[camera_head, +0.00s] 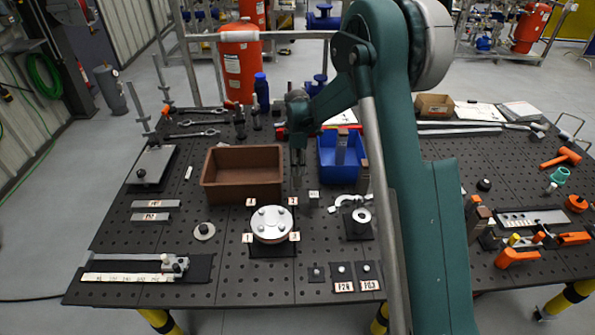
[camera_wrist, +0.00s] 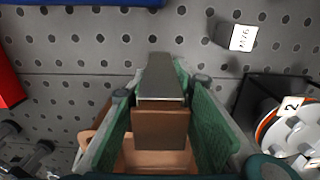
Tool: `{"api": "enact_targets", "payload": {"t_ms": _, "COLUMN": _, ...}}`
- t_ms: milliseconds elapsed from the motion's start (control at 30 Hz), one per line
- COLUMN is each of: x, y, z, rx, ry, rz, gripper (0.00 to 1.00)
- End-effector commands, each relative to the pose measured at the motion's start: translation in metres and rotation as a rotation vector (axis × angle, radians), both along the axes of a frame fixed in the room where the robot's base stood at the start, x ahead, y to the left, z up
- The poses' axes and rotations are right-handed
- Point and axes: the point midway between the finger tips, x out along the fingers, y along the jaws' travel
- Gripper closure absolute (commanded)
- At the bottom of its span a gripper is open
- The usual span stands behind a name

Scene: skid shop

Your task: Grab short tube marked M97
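Two short light-grey tubes lie one behind the other at the left of the table, the farther one (camera_head: 155,204) and the nearer one (camera_head: 150,217). Each has a small white label, too small to read surely, so I cannot tell which is M97. My gripper (camera_head: 297,165) points down between the brown bin and the blue bin, well right of these tubes. In the wrist view its green fingers (camera_wrist: 160,85) closely flank a grey bar with a brown near face (camera_wrist: 160,128). No mark shows on it, and I cannot tell whether the fingers press on it.
A small block marked M76 (camera_wrist: 238,37) stands near my gripper. The brown bin (camera_head: 242,193) is left of it, the blue bin (camera_head: 328,174) right. A round flange (camera_head: 271,224) sits in front. A slide fixture (camera_head: 145,278) lies front left. My arm hides part of the right side.

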Motion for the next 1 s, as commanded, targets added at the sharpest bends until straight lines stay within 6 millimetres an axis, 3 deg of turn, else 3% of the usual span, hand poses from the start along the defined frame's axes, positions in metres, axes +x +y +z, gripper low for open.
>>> {"api": "enact_targets", "payload": {"t_ms": 100, "x": 0.0, "y": 0.0, "z": 0.0, "rx": 0.0, "ry": 0.0, "rz": 0.0, "gripper": 0.95}}
{"api": "enact_targets", "payload": {"t_ms": 567, "x": 0.0, "y": 0.0, "z": 0.009, "rx": 0.0, "ry": 0.0, "rz": 0.0, "gripper": 0.95}}
{"api": "enact_targets", "payload": {"t_ms": 1000, "x": 0.0, "y": 0.0, "z": 0.064, "rx": 0.0, "ry": 0.0, "rz": 0.0, "gripper": 0.95}}
